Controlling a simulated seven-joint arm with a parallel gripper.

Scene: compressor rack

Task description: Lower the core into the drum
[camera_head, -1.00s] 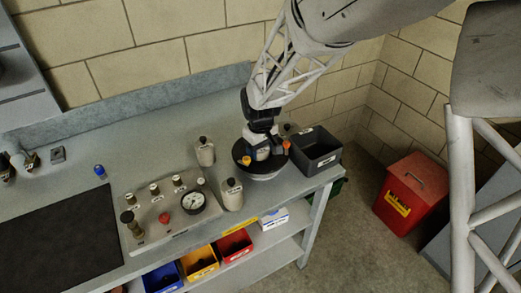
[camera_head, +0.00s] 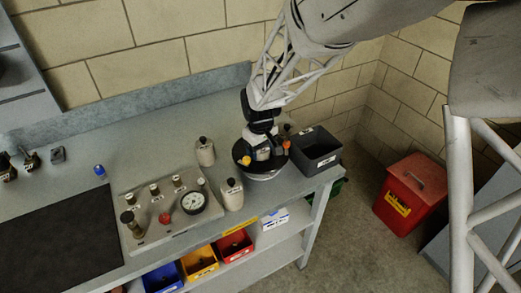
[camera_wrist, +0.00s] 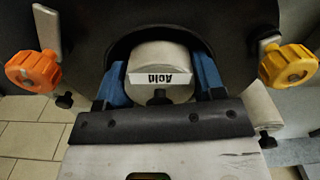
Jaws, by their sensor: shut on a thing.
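The core (camera_wrist: 160,58) is a pale cylinder with a white label reading "Acid", upside down in the wrist view. My gripper (camera_wrist: 160,82) is shut on it, with a blue finger on each side. The core is at the dark round opening of the drum (camera_wrist: 90,22). In the head view the drum (camera_head: 264,176) stands at the bench's right end, with an orange and a yellow knob at its dark top. My gripper (camera_head: 262,140) is over it from above. The core's lower end is hidden, so its depth cannot be told.
A black open bin (camera_head: 318,158) stands close to the drum's right. Two pale bottles (camera_head: 205,152) (camera_head: 231,194) stand to its left. A panel with a gauge (camera_head: 193,202) lies further left. A red bin (camera_head: 410,190) is on the floor. The bench behind the panel is mostly clear.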

